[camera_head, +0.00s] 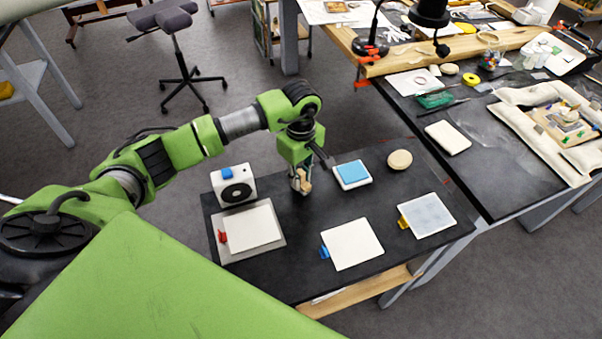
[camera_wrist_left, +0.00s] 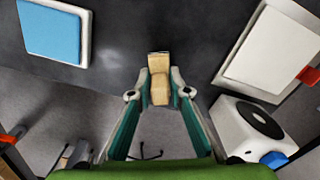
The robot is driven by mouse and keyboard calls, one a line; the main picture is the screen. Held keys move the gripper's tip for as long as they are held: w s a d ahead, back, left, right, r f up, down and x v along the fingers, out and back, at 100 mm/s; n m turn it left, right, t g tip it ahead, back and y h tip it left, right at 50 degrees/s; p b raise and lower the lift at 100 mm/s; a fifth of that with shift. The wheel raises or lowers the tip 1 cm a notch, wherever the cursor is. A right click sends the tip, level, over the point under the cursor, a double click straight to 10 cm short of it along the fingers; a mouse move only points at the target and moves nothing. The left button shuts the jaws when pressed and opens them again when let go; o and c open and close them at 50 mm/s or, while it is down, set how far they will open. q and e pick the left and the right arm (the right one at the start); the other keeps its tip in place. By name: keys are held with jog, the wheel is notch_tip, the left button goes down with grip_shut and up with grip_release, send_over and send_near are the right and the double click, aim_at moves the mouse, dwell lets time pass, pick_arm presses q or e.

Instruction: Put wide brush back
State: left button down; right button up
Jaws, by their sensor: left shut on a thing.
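My left gripper (camera_head: 301,184) is over the back edge of the small black table, pointing down. It is shut on a small tan, wood-coloured piece, which I take to be the wide brush (camera_head: 306,186). In the left wrist view the brush (camera_wrist_left: 159,68) sits between the two fingertips of the gripper (camera_wrist_left: 159,88), and its tan end sticks out past them. Its bristles cannot be made out. Whether it touches the table is unclear. My right gripper is not in view.
The black table (camera_head: 300,268) holds a white box with a black disc (camera_head: 236,194), a blue-topped white tray (camera_head: 352,173), a round beige disc (camera_head: 399,160) and white panels with red, blue (camera_head: 352,244) and yellow (camera_head: 427,215) clips. A cluttered workbench (camera_head: 505,185) adjoins at right.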

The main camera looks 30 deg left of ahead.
pick_arm(q)
jog(key=shift+f, duration=0.45)
jog(key=c, duration=1.9)
grip_release()
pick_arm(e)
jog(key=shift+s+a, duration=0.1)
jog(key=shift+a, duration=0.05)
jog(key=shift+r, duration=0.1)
